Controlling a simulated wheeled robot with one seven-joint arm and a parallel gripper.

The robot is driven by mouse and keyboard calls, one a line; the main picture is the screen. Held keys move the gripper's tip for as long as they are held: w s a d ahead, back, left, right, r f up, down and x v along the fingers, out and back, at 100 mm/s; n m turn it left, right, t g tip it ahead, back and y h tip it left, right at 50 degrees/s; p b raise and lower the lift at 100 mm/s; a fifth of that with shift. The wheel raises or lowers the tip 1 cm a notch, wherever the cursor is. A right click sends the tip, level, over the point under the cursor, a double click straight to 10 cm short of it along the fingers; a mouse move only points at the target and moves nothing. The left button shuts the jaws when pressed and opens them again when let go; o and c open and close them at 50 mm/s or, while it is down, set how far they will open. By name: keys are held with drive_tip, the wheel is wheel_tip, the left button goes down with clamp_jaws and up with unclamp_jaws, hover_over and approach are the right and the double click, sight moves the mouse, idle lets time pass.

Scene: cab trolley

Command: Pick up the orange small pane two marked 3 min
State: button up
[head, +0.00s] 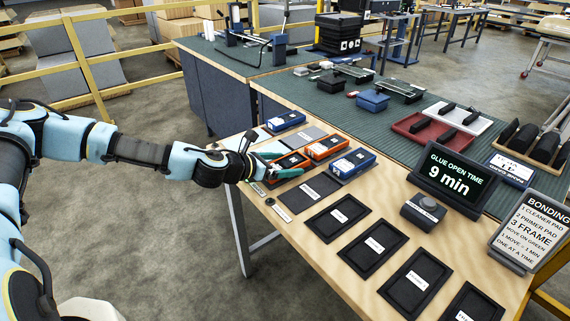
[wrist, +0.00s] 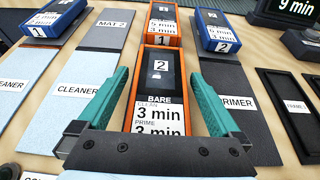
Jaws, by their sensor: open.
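The near orange pane (head: 293,163) lies on the wooden table in the head view. In the wrist view this orange pane (wrist: 160,84) shows a dark face marked 2, the word BARE, and 3 min for clean and prime. My gripper (head: 279,163) is open, with its teal fingers on either side of this pane. In the wrist view my gripper (wrist: 161,76) has visible gaps between both fingers and the pane. A second orange pane (head: 325,147) lies just beyond; it also shows in the wrist view (wrist: 163,14), its small text partly unclear.
Blue panes lie at the far left (head: 286,121) and right (head: 353,163) of the orange ones. A CLEANER mat (wrist: 85,90) and a PRIMER mat (wrist: 238,105) flank my fingers. Several black framed pads (head: 373,246) run towards the front. A sign (head: 448,180) reads 9 min.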

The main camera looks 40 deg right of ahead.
drive_tip(key=shift+c, duration=0.2)
drive_tip(key=c, duration=1.4)
drive_tip(key=shift+d+r, duration=0.1)
clamp_jaws()
